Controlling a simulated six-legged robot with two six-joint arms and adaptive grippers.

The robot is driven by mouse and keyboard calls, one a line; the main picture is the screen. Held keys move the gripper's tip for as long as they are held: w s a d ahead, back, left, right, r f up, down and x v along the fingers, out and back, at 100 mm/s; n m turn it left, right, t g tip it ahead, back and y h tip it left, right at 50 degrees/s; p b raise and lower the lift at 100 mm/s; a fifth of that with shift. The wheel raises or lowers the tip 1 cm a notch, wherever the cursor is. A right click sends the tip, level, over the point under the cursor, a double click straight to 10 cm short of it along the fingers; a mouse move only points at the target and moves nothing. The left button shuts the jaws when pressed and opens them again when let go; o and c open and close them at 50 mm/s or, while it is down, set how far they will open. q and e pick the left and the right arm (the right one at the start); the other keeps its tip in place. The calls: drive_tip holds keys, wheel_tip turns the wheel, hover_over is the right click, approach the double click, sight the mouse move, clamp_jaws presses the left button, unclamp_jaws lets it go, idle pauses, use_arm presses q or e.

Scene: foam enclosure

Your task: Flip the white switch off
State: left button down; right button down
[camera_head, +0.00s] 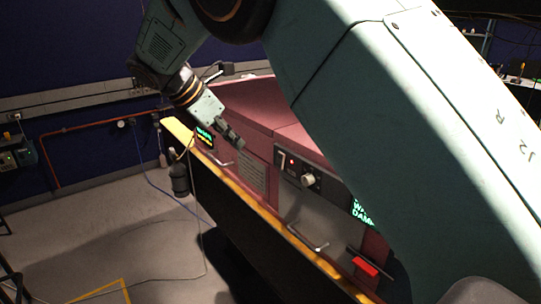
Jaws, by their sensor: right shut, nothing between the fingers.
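A pale, whitish knob-like switch (309,180) sits on a dark control strip on the front of the pink console. A small red light glows on the strip to its left. I cannot tell the switch's position. My right gripper (237,142) is at the end of the large teal arm that crosses the right of the view. It is shut and empty, in front of the console's left part, up and to the left of the switch and apart from it. My left gripper is not in view.
The pink console (240,100) has a yellow front edge (250,200), metal handles (308,240), a vent grille and small lit screens. A red block (365,266) is at its lower right. My arm hides its right part. Grey floor with loose cables lies left.

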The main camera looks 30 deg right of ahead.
approach(280, 168)
wheel_tip(280, 168, down, 4)
drive_tip(key=d, duration=0.1)
drive_tip(key=d+f, duration=0.1)
drive_tip(key=d, duration=0.1)
drive_tip(key=shift+w+d+f, duration=0.1)
drive_tip(key=shift+w+d, duration=0.1)
drive_tip(key=shift+w, duration=0.05)
drive_tip(key=shift+w, duration=0.1)
idle(0.4)
drive_tip(key=shift+d+f+h, duration=0.1)
drive_tip(key=shift+d+h, duration=0.1)
drive_tip(key=shift+h, duration=0.3)
drive_tip(key=shift+p, duration=0.3)
